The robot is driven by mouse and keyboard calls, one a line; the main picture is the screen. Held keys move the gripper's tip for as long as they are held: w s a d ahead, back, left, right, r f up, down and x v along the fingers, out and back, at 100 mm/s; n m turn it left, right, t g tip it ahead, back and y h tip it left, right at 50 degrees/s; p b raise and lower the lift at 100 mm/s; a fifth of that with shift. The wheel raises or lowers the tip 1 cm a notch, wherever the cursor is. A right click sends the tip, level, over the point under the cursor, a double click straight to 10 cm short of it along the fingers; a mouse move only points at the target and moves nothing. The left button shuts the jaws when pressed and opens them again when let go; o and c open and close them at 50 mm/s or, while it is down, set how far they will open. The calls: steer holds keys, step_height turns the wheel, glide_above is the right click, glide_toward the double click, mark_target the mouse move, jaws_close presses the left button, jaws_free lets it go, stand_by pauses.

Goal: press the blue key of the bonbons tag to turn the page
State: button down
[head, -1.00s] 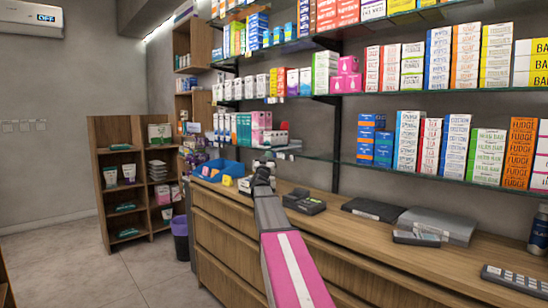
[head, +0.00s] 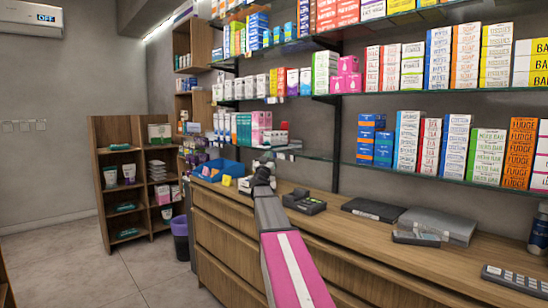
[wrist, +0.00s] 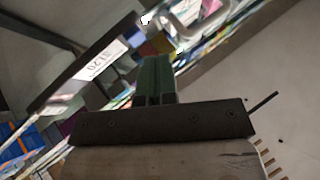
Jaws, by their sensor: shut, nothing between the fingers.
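My gripper (head: 267,160) is at the far end of my outstretched arm, just by the lower glass shelf above the wooden counter. It is small in the head view. In the wrist view its dark green fingers (wrist: 154,75) are together with nothing between them. A dark, tilted tag with a white display (wrist: 103,61) shows up and left of the fingers in the wrist view. The display's print is too blurred to read, so I cannot tell if it is the bonbons tag. I cannot make out a blue key or any contact with it.
The glass shelf (head: 420,171) runs along the wall with several boxes on it. On the wooden counter (head: 330,226) are a blue bin (head: 222,170), a black card device (head: 304,202) and a grey case (head: 437,224).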

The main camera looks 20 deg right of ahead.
steer(key=shift+d, duration=0.2)
stand_by(0.6)
steer(key=shift+w+d, duration=0.15)
steer(key=shift+d, duration=0.05)
steer(key=shift+w+d, duration=0.2)
steer(key=shift+d, duration=0.25)
stand_by(0.9)
stand_by(0.3)
steer(key=shift+s+a, duration=0.4)
steer(key=shift+a, duration=0.4)
steer(key=shift+s+a, duration=0.3)
steer(key=shift+a, duration=0.5)
steer(key=shift+s+a, duration=0.3)
steer(key=shift+a, duration=0.45)
steer(key=shift+s+a, duration=0.3)
steer(key=shift+a, duration=0.5)
